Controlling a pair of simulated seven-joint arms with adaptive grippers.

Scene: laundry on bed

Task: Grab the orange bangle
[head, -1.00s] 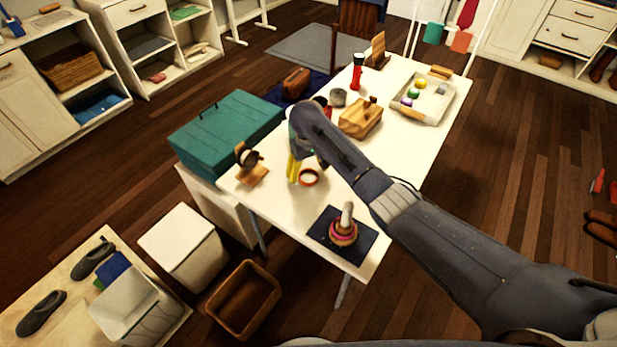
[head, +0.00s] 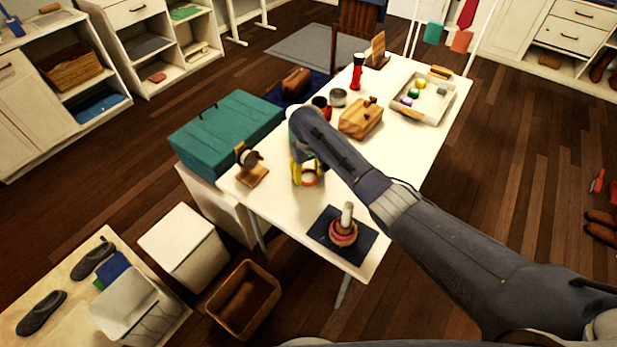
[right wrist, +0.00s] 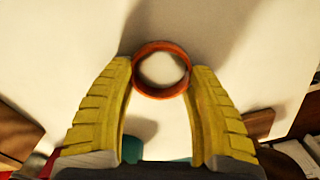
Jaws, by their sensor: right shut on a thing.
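The orange bangle (right wrist: 162,94) shows as an upturned ring between the tips of the yellow fingers in the right wrist view. Both fingertips touch its sides. In the head view the bangle (head: 311,183) is at the white table's near left part, partly hidden by the fingers. My right gripper (head: 306,172) is shut on the bangle, with its fingers at opposite sides of the ring. Whether the bangle touches the tabletop is hard to tell. My left gripper is not in view.
A stand with stacked bangles (head: 343,234) sits on a dark mat (head: 323,229) at the near end of the table (head: 283,208). A wooden watch stand (head: 252,175) is to the left.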

